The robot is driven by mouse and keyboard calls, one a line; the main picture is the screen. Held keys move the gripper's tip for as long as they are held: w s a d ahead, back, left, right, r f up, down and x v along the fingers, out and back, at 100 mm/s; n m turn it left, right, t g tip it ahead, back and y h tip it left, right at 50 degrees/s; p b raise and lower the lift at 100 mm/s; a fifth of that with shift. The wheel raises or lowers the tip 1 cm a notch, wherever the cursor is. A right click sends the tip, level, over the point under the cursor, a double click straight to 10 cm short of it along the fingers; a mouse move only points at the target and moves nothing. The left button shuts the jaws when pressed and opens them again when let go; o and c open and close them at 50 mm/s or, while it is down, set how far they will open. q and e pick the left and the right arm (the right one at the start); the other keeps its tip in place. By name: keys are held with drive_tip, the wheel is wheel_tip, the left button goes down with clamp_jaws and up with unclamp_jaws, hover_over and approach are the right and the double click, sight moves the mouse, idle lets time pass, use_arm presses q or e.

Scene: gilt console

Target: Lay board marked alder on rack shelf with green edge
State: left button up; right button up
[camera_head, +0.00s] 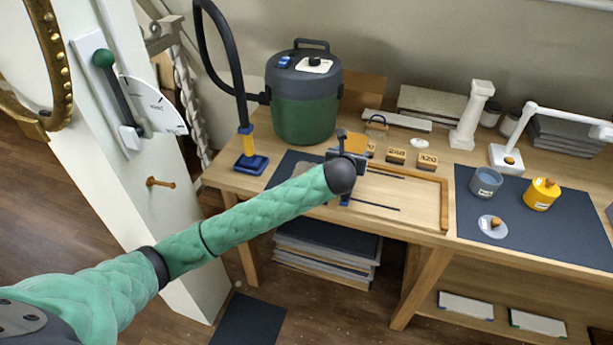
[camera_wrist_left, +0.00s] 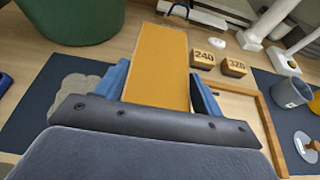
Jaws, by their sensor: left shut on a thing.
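My left gripper (camera_head: 347,165) is over the left part of the bench, with blue fingers shut on a flat orange-tan board (camera_head: 356,143). In the left wrist view, the board (camera_wrist_left: 160,62) stands out beyond the fingers; I can read no marking on it, so I cannot tell whether it says alder. Whether it touches the bench is unclear. At the lower right of the head view, a pale panel with a green edge (camera_head: 538,323) lies on the low shelf, beside one with a blue edge (camera_head: 466,306). My right gripper is not in view.
A green shop vacuum (camera_head: 305,105) stands behind my gripper. Numbered blocks (camera_head: 396,156) and a wooden-rimmed tray (camera_head: 443,205) are just right of it. A post with a lever (camera_head: 118,90) rises at left.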

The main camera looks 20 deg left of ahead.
use_arm(q)
drive_tip(key=a+f+p, duration=0.1)
drive_tip(key=a+f, duration=0.1)
drive_tip(key=a, duration=0.2)
drive_tip(key=s+a+f+p, duration=0.1)
drive_tip(key=a+f+p, duration=0.1)
drive_tip(key=a, duration=0.1)
drive_tip(key=a+f+p, duration=0.1)
drive_tip(key=a+f, duration=0.1)
drive_tip(key=a, duration=0.2)
drive_tip(key=shift+s+a+f, duration=0.2)
drive_tip(key=shift+a+f, duration=0.1)
drive_tip(key=shift+f, duration=0.1)
drive_tip(key=shift+f+p, duration=0.85)
drive_tip(key=shift+f, duration=1.2)
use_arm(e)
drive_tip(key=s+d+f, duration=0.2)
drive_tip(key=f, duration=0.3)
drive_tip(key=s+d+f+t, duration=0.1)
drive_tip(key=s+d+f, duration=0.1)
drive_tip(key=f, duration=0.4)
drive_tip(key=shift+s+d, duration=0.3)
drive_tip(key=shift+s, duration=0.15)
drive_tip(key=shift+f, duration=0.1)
use_arm(q)
drive_tip(key=o, duration=1.1)
drive_tip(key=shift+o, duration=0.2)
drive_tip(key=shift+d, duration=0.1)
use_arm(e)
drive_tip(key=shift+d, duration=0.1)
